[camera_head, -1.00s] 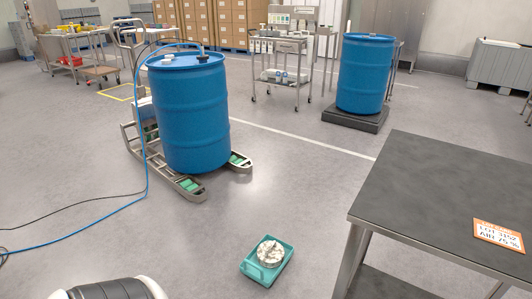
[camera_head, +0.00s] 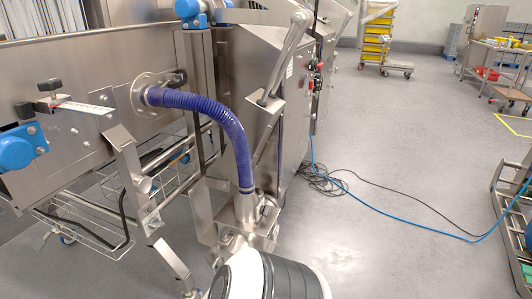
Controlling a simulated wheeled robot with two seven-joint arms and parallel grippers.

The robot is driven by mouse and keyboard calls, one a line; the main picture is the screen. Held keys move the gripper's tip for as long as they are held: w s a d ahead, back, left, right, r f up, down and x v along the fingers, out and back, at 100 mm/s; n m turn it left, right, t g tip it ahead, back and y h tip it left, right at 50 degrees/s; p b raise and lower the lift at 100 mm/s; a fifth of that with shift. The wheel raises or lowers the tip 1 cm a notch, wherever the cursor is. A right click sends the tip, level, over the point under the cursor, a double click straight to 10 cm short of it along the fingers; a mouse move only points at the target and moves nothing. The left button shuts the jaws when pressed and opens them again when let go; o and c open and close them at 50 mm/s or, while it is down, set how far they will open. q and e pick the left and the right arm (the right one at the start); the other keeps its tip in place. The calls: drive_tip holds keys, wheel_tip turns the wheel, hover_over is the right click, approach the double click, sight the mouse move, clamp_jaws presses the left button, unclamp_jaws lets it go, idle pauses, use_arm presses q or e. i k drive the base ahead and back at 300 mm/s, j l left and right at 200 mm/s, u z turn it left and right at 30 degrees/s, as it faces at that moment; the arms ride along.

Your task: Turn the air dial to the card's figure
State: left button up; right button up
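The machine (camera_head: 85,65) on the left is brushed steel. Its panel has a round flange (camera_head: 146,93) with a ribbed blue hose (camera_head: 215,108) running out of it and down to a steel fitting. A small dark knob (camera_head: 179,78) is beside the flange. Further left are a black-handled clamp (camera_head: 48,86) and a white marked strip (camera_head: 82,108), whose marks are too small to read. I cannot tell which part, if any, is the air dial. The card is out of view. Neither gripper is in view.
A steel lever (camera_head: 286,55) stands on the machine's cabinet. A wire basket rack (camera_head: 90,225) is below. A blue cable (camera_head: 400,210) and black cable coils (camera_head: 320,181) lie on the floor. A trolley with yellow bins (camera_head: 377,42) stands behind. Floor at right centre is mostly free.

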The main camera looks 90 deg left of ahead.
sight(264, 211)
drive_tip(key=u, duration=2.8)
drive_tip(key=j+z, duration=0.15)
drive_tip(key=j, duration=0.35)
drive_tip(key=i, duration=0.55)
